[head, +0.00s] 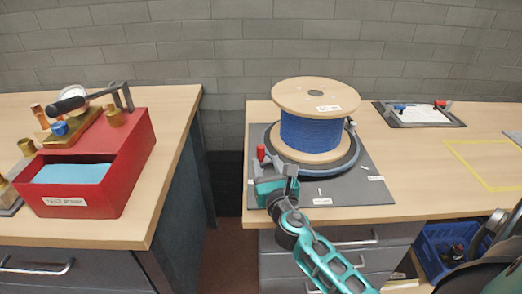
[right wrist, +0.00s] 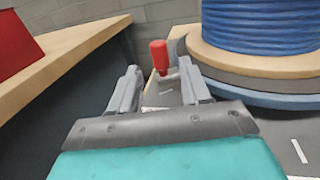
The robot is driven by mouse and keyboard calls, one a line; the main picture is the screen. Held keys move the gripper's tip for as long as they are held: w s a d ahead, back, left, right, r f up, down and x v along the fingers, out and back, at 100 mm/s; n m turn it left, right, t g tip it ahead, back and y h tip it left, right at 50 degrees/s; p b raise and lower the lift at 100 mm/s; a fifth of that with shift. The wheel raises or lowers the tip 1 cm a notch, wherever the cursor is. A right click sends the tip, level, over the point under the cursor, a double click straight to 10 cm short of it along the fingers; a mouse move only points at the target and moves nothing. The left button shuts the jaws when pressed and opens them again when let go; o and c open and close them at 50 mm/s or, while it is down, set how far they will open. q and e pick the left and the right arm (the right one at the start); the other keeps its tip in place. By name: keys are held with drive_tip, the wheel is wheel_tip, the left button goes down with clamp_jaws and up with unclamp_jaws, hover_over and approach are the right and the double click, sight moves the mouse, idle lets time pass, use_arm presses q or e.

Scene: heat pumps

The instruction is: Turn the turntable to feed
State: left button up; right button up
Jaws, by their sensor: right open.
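The turntable (head: 350,160) is a dark round plate on a grey mat on the right bench. A wooden reel (head: 316,95) of blue cable stands upright on it. A red handle (head: 261,153) sticks up at the turntable's left side; it also shows in the right wrist view (right wrist: 158,56). My right gripper (head: 276,170) is just in front of the handle. In the right wrist view its open fingers (right wrist: 160,72) stand either side of the handle in the picture, with nothing held. I cannot tell whether they touch it. My left gripper is out of view.
A red box (head: 130,175) with gauge and lever stands on the left bench, across a floor gap. A blue crate (head: 430,250) sits below the right bench top.

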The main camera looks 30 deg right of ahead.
sight(262, 154)
drive_tip(key=x, duration=0.6)
drive_tip(key=shift+w, duration=0.25)
drive_tip(key=shift+c, duration=0.5)
clamp_jaws()
